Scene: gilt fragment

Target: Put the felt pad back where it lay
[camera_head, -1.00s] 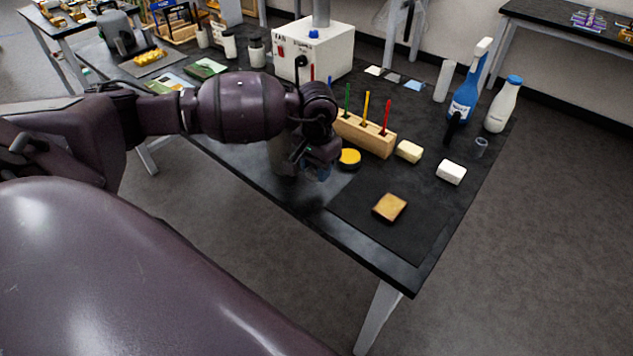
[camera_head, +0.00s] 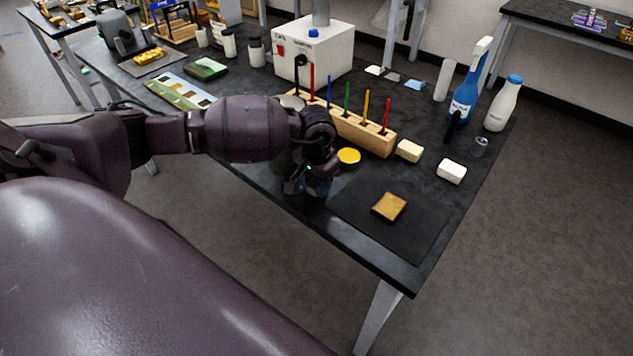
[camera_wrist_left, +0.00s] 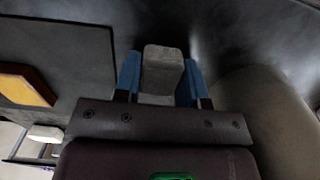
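My left gripper (camera_head: 318,187) is low over the near edge of the dark table, just left of the black mat (camera_head: 365,213). In the left wrist view its two blue fingers (camera_wrist_left: 157,82) stand on either side of a grey block, which looks like the felt pad (camera_wrist_left: 163,62), and appear closed on it. In the head view the pad is hidden by the gripper. I cannot tell whether the pad touches the table. My right gripper is out of view.
A gilt-brown square piece (camera_head: 389,207) lies on the mat. A yellow-topped round tin (camera_head: 348,157) is close behind the gripper. The mat's front part is clear.

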